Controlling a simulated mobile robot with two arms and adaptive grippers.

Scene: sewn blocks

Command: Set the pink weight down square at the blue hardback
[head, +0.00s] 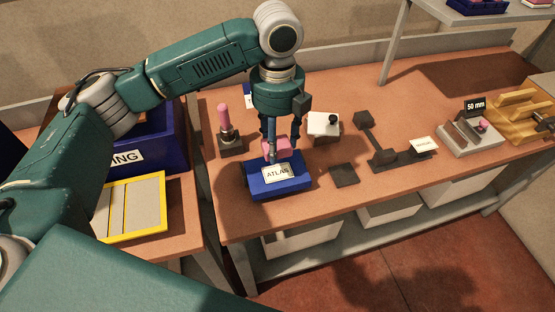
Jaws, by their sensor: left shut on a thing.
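The blue hardback (262,188), with a white label reading ATLAS, lies on the brown workbench near its front edge. My left gripper (275,148) points down over the back part of the hardback and is shut on the pink weight (283,145). The fingers partly hide the weight. The weight is at the back edge of the label; I cannot tell whether its underside touches the hardback or is just above it. My right gripper is not in view.
A pink-topped tool on a dark base (230,144) stands close left of the gripper. A dark square plate (344,175) and a dark metal stand (384,158) lie farther right. The bench's front strip is clear.

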